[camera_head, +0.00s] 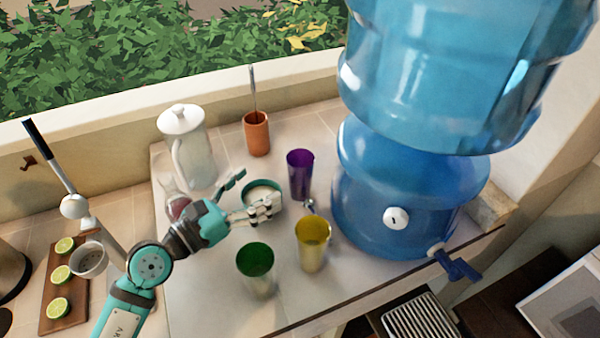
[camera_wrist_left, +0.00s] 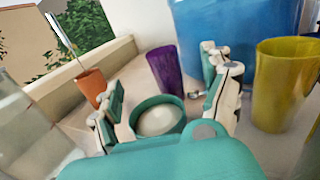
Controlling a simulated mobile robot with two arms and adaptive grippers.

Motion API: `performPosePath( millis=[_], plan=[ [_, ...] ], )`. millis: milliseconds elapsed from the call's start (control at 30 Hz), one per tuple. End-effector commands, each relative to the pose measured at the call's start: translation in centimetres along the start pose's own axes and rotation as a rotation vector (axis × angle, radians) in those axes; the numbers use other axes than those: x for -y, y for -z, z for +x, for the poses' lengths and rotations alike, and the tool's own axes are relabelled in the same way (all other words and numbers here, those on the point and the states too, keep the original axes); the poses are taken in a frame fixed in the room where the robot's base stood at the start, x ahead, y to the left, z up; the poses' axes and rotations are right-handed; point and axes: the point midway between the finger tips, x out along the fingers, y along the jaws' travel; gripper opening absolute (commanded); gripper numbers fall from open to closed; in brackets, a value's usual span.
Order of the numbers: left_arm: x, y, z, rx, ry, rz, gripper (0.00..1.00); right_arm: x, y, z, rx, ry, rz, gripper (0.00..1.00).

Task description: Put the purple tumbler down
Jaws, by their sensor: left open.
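The purple tumbler (camera_head: 300,174) stands upright on the light counter, left of the blue water dispenser. It also shows in the left wrist view (camera_wrist_left: 165,72), beyond the fingers and apart from them. My left gripper (camera_head: 256,191) is open, with its fingers spread around or above a teal bowl with pale contents (camera_head: 262,187). The bowl shows between the fingers in the left wrist view (camera_wrist_left: 158,117). I cannot tell whether the fingers touch the bowl. My right gripper is not in view.
A yellow tumbler (camera_head: 312,244) and a green tumbler (camera_head: 256,262) stand toward the front. A white-lidded pitcher (camera_head: 192,150) and a terracotta cup (camera_head: 257,135) stand behind. The water dispenser (camera_head: 400,190) fills the right. Lime halves (camera_head: 61,274) lie on a board at left.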

Motion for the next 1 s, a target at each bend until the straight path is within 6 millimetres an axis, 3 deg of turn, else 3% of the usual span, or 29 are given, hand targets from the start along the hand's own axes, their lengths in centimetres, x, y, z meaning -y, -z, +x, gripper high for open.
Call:
performPosePath(
  millis=[100,300,567,800,1000],
  plan=[
    [0.0,-0.6,2.8,0.003,0.001,-0.003,0.82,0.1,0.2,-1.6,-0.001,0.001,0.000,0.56],
    [0.0,-0.3,6.2,0.001,0.000,0.000,0.82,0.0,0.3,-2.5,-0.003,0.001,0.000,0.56],
    [0.0,-0.1,8.1,0.001,0.000,0.000,0.82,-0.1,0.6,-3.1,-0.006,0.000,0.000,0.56],
    [-0.1,0.4,11.6,0.001,-0.001,-0.001,0.82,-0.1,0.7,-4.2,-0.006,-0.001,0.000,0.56],
    [0.0,0.6,12.5,0.000,-0.001,0.001,0.82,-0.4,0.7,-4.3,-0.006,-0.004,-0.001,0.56]
  ],
)
